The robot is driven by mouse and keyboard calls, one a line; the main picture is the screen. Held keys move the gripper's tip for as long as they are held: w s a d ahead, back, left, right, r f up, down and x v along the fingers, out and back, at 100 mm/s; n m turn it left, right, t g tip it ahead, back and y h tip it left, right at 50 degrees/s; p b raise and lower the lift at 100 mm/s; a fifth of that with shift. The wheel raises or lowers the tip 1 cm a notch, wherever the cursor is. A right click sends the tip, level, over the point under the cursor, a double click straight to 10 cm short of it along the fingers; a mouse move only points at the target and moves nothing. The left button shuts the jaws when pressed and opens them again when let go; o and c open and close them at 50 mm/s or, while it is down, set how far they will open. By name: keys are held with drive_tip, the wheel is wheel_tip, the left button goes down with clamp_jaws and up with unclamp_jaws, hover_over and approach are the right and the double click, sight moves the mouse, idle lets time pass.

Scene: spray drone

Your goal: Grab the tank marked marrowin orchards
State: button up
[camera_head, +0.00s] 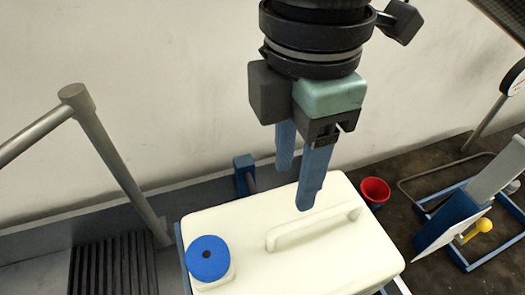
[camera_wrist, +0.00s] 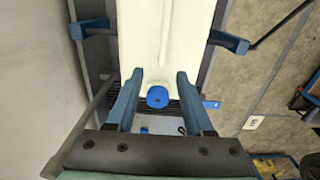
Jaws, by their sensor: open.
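A cream-white tank (camera_head: 335,255) with a blue round cap (camera_head: 208,257) and a raised moulded handle (camera_head: 315,226) on top stands in the lower middle of the head view. No marking is readable on the faces I see. My gripper (camera_head: 298,180) points down above the tank's far side, near the handle, with its blue fingers apart and nothing between them. In the wrist view the tank (camera_wrist: 165,35) runs upward from between the fingers (camera_wrist: 158,77), and its blue cap (camera_wrist: 157,96) shows between them.
A metal railing (camera_head: 110,150) and black slatted grating (camera_head: 110,265) are at the left. A red funnel (camera_head: 375,190) stands right of the tank. A blue frame stand (camera_head: 465,215) with a yellow knob (camera_head: 484,225) is farther right. A pale wall is behind.

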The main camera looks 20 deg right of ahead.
hover_over(292, 224)
drive_tip(key=f, duration=0.4)
drive_tip(key=shift+w+a+f, duration=0.1)
drive_tip(key=shift+w+a, duration=0.1)
drive_tip(key=f, duration=0.4)
drive_tip(key=shift+s+d+p, duration=0.25)
drive_tip(key=shift+p, duration=0.15)
drive_tip(key=shift+f, duration=0.65)
clamp_jaws()
drive_tip(key=shift+w+r, duration=0.1)
drive_tip(key=shift+r, duration=0.05)
